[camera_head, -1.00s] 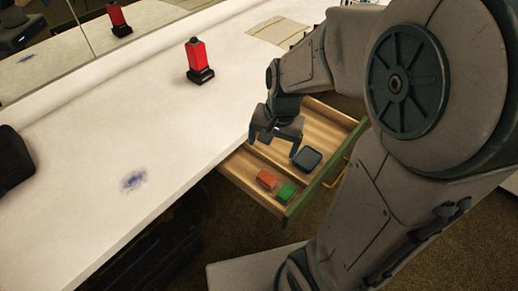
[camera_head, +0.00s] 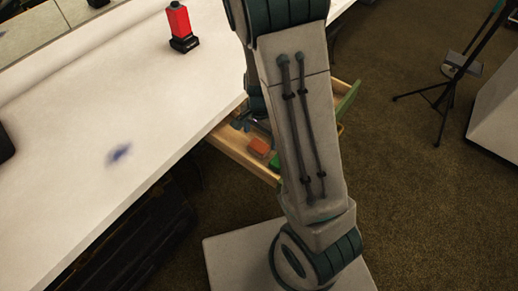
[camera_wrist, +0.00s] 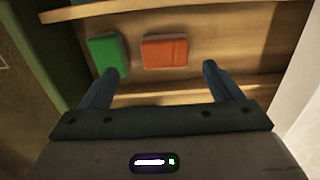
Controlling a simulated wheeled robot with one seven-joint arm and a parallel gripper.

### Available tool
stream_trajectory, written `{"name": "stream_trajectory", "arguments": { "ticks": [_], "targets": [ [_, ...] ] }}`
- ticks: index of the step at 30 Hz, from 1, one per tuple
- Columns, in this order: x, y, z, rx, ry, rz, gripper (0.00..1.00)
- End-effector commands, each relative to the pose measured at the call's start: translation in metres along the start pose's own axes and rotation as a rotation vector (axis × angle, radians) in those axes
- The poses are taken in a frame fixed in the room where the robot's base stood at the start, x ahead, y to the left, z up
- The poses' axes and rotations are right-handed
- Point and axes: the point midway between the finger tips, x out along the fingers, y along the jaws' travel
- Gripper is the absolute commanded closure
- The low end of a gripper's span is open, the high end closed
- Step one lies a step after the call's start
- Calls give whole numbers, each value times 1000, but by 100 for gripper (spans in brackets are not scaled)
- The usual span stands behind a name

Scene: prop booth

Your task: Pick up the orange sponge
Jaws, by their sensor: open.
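The orange sponge (camera_wrist: 165,52) lies flat in the open wooden drawer, beside a green sponge-like block (camera_wrist: 108,55). In the wrist view my gripper (camera_wrist: 158,80) is open and empty, its two dark fingers apart and pointing toward the drawer floor. The orange sponge appears just beyond the fingertips, roughly between them, and the green block is near the left finger. In the head view the orange sponge (camera_head: 259,147) shows at the left of my arm, and the green block (camera_head: 275,161) is partly hidden by the arm. Most of my gripper is hidden there.
The drawer's wooden front-left wall (camera_head: 232,152) and green front panel (camera_wrist: 50,45) border the space. The white table (camera_head: 110,110) overhangs at the left, with a red-and-black object (camera_head: 180,28) on it. A black tripod (camera_head: 447,90) stands on the carpet at the right.

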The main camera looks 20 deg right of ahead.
Motion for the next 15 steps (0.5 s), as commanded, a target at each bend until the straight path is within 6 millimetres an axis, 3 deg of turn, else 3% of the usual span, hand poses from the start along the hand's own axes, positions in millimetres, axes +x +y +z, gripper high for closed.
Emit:
{"name": "stream_trajectory", "arguments": {
  "ticks": [5,15],
  "targets": [
    [12,-1,-1,0,0,1,15],
    [54,-7,-2,0,1,2,15]
  ]
}}
